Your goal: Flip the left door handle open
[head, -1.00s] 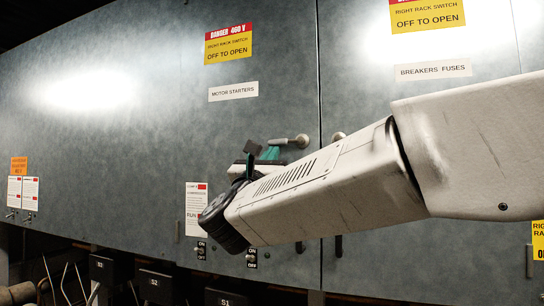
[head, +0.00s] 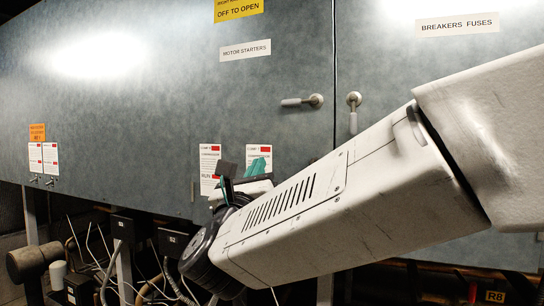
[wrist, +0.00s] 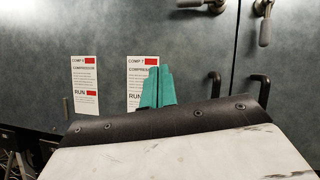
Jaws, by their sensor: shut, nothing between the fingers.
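The left door handle (head: 303,101) is a grey lever on the left door. It lies about horizontal, with its grip pointing left from a round pivot. Its lower part shows at the top edge of the wrist view (wrist: 203,4). The right door handle (head: 354,112) hangs straight down and also shows in the wrist view (wrist: 264,22). My gripper (head: 259,166) has teal fingers, seen together in the wrist view (wrist: 157,86). It is shut and empty, below and left of the left handle, apart from it, in front of a white label.
The left door (head: 130,110) and right door (head: 430,180) meet at a vertical seam. White labels (head: 210,168) are on the left door. Two black pull handles (wrist: 212,90) show right of my fingers. Boxes and cables (head: 120,228) sit below. The space before the left handle is clear.

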